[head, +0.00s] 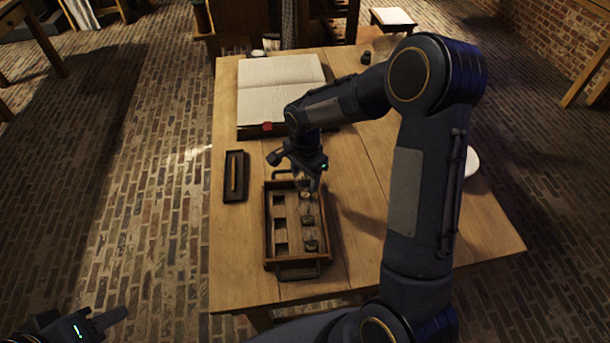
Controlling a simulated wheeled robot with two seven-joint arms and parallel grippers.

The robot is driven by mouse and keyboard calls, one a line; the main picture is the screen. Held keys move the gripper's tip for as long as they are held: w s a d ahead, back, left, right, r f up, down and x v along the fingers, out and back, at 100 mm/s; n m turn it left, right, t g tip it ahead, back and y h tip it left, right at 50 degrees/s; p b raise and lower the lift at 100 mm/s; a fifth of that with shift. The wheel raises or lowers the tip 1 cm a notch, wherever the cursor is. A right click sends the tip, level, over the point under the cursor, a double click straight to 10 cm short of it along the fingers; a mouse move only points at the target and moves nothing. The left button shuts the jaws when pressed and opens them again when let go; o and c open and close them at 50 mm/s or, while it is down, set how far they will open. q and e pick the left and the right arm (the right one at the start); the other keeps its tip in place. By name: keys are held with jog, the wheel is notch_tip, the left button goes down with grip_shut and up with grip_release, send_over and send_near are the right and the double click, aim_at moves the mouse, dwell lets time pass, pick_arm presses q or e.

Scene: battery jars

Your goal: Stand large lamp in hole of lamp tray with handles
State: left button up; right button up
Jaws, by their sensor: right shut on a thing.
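The lamp tray with handles (268,228) lies on the wooden table, a dark handle at each short end. Several square holes show in its left row. Small glass lamps (311,243) stand in its right row. My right gripper (306,181) is over the far right part of the tray, shut on what seems to be the large lamp (305,195). The lamp is small and dim here, and I cannot tell whether its base is in a hole. My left gripper (105,322) is at the lower left, off the table, partly cut off by the frame.
A large open book (282,88) lies beyond the tray. A narrow dark tray with a stick (235,177) lies left of it. My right arm covers much of the table's right side, with a white round thing (472,162) behind it. The front left of the table (235,270) is clear.

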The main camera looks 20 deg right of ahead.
jog(key=shift+f+b, duration=0.35)
jog(key=shift+f, duration=0.15)
jog(key=o, duration=1.2)
jog(key=shift+c, duration=0.2)
jog(key=shift+r, duration=0.1)
notch_tip(320, 180, up, 8)
jog(key=shift+f, duration=0.1)
jog(key=s+a+r+n+t+y, duration=0.1)
jog(key=s+r+n, duration=0.3)
jog(key=s, duration=0.8)
jog(key=s+a+r+n+t+y, duration=0.1)
jog(key=s+r+n+t+y, duration=0.1)
jog(key=s+n, duration=0.6)
jog(key=s+r+t, duration=0.1)
jog(key=s+t, duration=0.1)
jog(key=s, duration=0.2)
jog(key=shift+s+a+r+n+t+y, duration=0.2)
jog(key=shift+r+n+t+y, duration=0.1)
jog(key=shift+r+y, duration=0.1)
